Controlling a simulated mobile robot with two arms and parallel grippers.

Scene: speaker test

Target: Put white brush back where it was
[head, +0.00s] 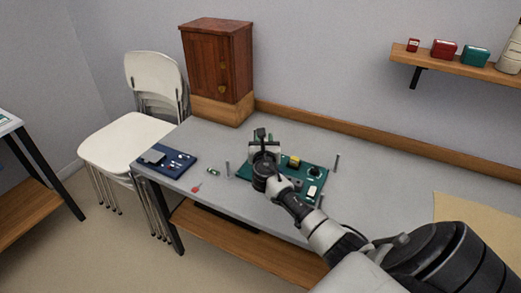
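My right gripper (263,135) reaches in from the lower right and is over the left part of a green board (318,173) on the grey table. Its fingers are small and dark, and I cannot tell whether they are open or shut. Pale bits show beside the fingers, too small to identify. I cannot make out a white brush for certain in the head view. A small white piece (312,191) is on the board's right part. My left gripper is not in view.
The grey table (215,140) also bears a blue board (177,165), a small red item (197,188) and thin posts (336,162). A wooden cabinet (215,60) stands at the back left. A wall shelf (460,66) holds boxes. White chairs (125,140) stand left.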

